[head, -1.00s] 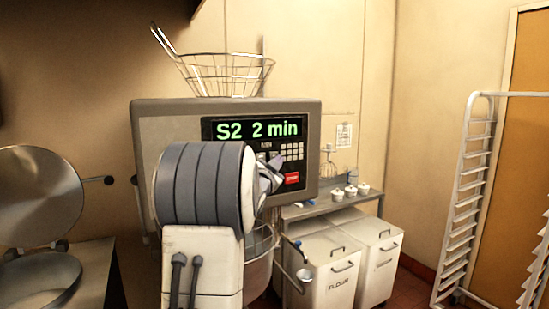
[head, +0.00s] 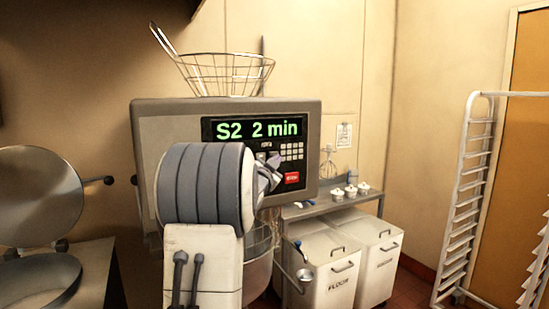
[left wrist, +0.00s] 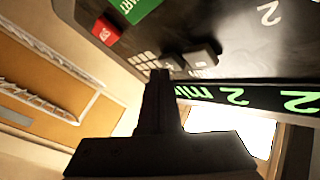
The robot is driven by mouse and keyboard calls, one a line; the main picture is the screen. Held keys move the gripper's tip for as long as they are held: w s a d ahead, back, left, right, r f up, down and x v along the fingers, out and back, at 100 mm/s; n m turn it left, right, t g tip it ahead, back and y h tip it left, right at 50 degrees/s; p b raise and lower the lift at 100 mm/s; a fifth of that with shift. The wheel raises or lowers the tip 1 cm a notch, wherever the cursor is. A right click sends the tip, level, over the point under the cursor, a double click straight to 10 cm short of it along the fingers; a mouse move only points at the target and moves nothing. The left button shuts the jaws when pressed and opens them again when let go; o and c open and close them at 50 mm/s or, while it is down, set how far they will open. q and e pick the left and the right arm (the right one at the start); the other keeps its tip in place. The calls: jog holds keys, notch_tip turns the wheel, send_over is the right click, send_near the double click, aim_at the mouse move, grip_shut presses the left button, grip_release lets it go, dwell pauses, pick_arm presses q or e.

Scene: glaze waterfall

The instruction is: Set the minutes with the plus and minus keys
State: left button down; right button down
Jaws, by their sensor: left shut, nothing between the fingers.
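The mixer's control panel (head: 213,155) faces me, and its display (head: 257,129) reads "S2 2 min" in green. My left gripper (head: 270,168) is shut and empty in front of the panel, beside the small number keys (head: 291,152) and the red stop key (head: 292,178). In the left wrist view the shut fingers (left wrist: 160,76) point at the panel close to two dark raised keys (left wrist: 201,55). I cannot tell whether they touch a key. The green start key (left wrist: 138,8) shows there too. My arm hides the panel's lower left in the head view.
A wire basket (head: 222,72) sits on top of the mixer. A steel bowl (head: 258,262) hangs below. White flour bins (head: 318,262) stand under a shelf to the right, and a white rack (head: 470,180) stands far right. A round hinged plate (head: 38,195) is at left.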

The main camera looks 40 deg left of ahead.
pick_arm(q)
jog(key=shift+w+a, duration=0.2)
jog(key=shift+a, duration=0.25)
dwell(0.6)
dwell(0.4)
jog(key=shift+s+d+b, duration=0.35)
jog(key=shift+d+b, duration=0.35)
jog(key=shift+d, duration=0.15)
jog(key=d+b, duration=0.1)
jog(key=s+d+b, duration=0.1)
jog(key=d, duration=0.1)
jog(key=s+d+b, duration=0.1)
jog(key=shift+d+b, duration=0.3)
jog(key=shift+b, duration=0.05)
dwell(2.2)
